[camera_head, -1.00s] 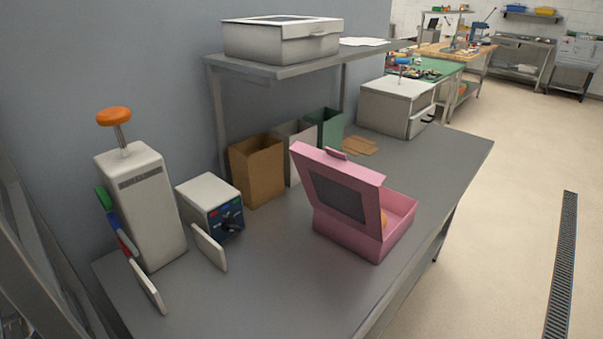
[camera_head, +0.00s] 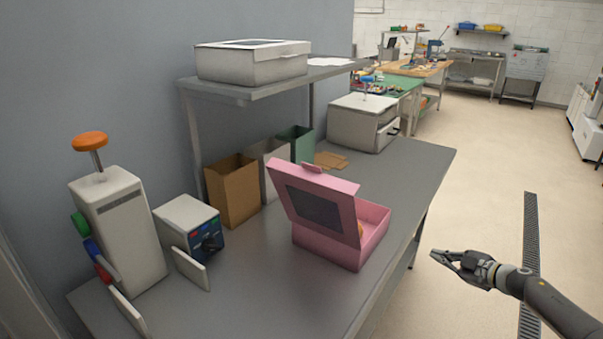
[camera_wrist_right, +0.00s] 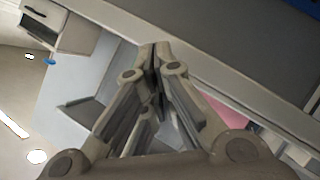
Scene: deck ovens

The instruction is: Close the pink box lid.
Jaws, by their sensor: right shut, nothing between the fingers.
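The pink box (camera_head: 328,245) stands on the grey table, with its pink lid (camera_head: 316,201) raised and leaning up with a dark window in it. Something orange shows partly inside the box behind the lid. My right gripper (camera_head: 436,256) is in the head view, to the right of the box and past the table's edge, apart from the box. It is shut and empty. In the right wrist view the fingers (camera_wrist_right: 155,50) are together, and a pink part of the box (camera_wrist_right: 228,117) shows behind them at the right. My left gripper is not in view.
The grey table (camera_head: 250,290) also holds a white press with an orange knob (camera_head: 118,230), a small control box (camera_head: 190,228), paper bags (camera_head: 233,190) and a white oven-like box (camera_head: 362,122). A shelf (camera_head: 240,95) carries a white box. Open floor lies right.

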